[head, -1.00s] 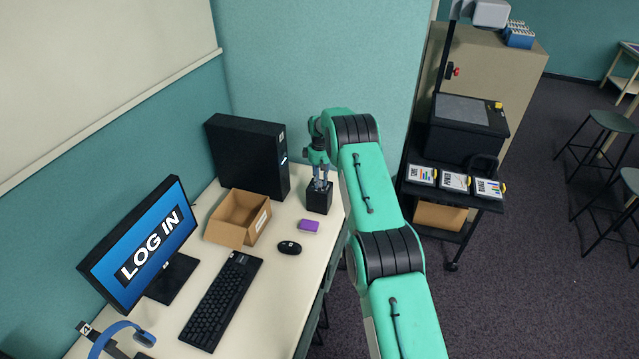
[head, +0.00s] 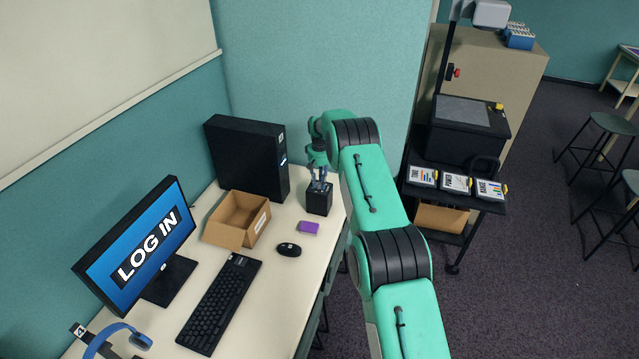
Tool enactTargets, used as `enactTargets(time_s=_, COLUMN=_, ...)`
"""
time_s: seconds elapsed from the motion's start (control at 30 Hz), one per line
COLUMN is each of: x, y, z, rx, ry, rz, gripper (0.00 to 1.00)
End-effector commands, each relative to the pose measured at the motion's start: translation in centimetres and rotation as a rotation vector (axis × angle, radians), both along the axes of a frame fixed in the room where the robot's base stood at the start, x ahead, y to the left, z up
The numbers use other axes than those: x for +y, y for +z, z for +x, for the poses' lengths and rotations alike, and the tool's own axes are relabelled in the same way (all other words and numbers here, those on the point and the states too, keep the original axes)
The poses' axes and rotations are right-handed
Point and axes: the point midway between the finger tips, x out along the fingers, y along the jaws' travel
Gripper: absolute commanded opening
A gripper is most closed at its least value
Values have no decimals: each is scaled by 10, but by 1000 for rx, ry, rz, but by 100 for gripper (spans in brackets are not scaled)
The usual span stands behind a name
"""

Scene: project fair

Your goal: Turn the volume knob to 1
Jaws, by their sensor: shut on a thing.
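A small black cube-shaped box (head: 319,202) stands on the white desk near its right edge, below my gripper. My gripper (head: 319,183) points down at the top of this box, its two grey fingers closed in on something there. A volume knob cannot be made out; the fingers cover the box's top, and any scale or number is too small to read.
An open cardboard box (head: 230,238), a black computer tower (head: 246,158), a keyboard (head: 220,303) and a monitor (head: 140,246) fill the left. A wall stands close behind.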

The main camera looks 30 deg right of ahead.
Motion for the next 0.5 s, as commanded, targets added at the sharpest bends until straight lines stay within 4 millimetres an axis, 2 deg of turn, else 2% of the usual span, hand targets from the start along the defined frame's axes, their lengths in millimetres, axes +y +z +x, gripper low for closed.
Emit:
enactTargets(time_s=0.3, x=0, y=1, z=0, rx=-1, ry=-1, rz=0, gripper=0)
enactTargets(time_s=0.33, x=0, y=1, z=0, rx=-1, ry=-1, rz=0, gripper=28)
enactTargets(time_s=0.4, x=0, y=1, z=0, rx=-1, ry=-1, rz=0, gripper=42)
enactTargets(time_s=0.5, x=0, y=0, z=0, rx=-1, ry=-1, rz=0, gripper=43)
